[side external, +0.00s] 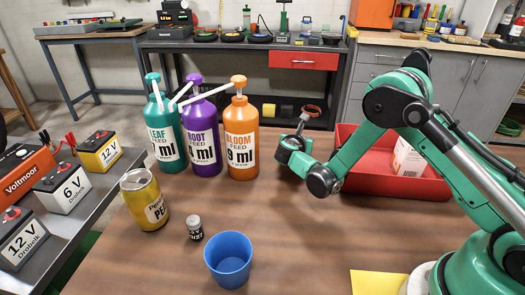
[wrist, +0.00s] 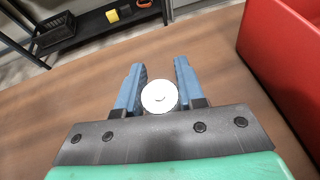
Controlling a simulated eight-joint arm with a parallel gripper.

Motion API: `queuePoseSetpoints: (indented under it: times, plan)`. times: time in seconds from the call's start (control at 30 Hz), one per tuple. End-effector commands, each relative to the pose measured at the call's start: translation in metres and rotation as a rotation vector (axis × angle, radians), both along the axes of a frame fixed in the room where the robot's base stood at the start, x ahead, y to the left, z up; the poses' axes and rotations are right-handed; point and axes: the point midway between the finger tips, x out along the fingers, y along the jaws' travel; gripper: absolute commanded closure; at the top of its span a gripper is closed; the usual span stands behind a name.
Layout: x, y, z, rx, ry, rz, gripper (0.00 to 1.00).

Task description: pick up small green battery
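I see no battery that is clearly small and green. A small dark cylinder with a pale top (side external: 195,228) stands upright on the brown table, left of the blue cup; its label is too small to read. My gripper (side external: 303,122) is well to the right and farther back, over the table left of the red bin. In the wrist view, the two blue fingers of my gripper (wrist: 160,82) stand apart. A white disc (wrist: 159,96) shows between them; I cannot tell if it is part of my gripper or a separate thing.
A blue cup (side external: 229,262) and a yellow can (side external: 144,200) stand near the small cylinder. Teal, purple and orange pump bottles (side external: 241,140) stand behind. A red bin (side external: 390,183) is at right. Large batteries (side external: 66,188) sit on a side bench. The table's middle is clear.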

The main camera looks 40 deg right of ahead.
Motion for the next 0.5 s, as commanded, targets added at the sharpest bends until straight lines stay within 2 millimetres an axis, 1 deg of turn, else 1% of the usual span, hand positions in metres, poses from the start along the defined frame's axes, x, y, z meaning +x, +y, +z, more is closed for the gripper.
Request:
queuePoseSetpoints:
  times: [0.03,0.07,0.37,0.5]
  plan:
    - [0.0000,0.0001,0.0000,0.000,0.000,0.000,0.92]
    - [0.0000,0.0001,0.0000,0.000,0.000,0.000,1.00]
    - [0.0000,0.0002,0.0005,0.000,0.000,0.000,1.00]
    - [0.0003,0.0001,0.0048,0.000,0.000,0.000,1.00]
